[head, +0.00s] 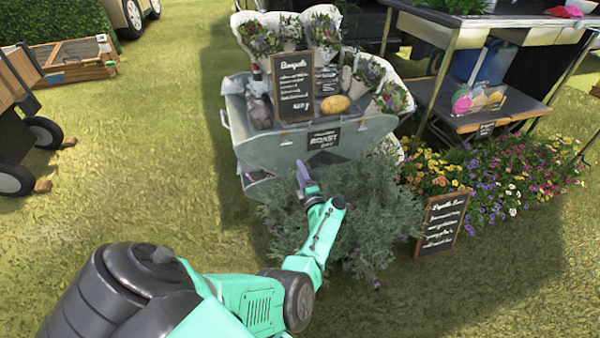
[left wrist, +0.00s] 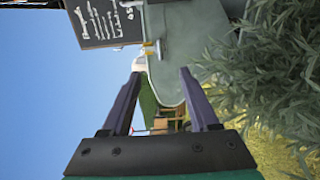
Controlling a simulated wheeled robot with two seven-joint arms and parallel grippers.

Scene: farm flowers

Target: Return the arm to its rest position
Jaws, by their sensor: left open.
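My left arm reaches forward from the bottom left in the head view. My left gripper (head: 304,178) is in front of the grey metal cart (head: 350,142), just above the leafy green plant (head: 360,235). In the left wrist view the two fingers of the left gripper (left wrist: 158,85) are spread apart, with nothing between them. The plant (left wrist: 275,75) is close on the right there, and the cart's grey side (left wrist: 185,40) is ahead. My right gripper is not in view.
On the cart stand a chalkboard (head: 293,88), a yellow potato-like item (head: 335,105) and bouquets (head: 322,32). A small chalkboard sign (head: 441,222) and bright flowers (head: 500,180) are at right. A wheeled wooden cart (head: 12,130) is at left. Grass (head: 140,180) between is clear.

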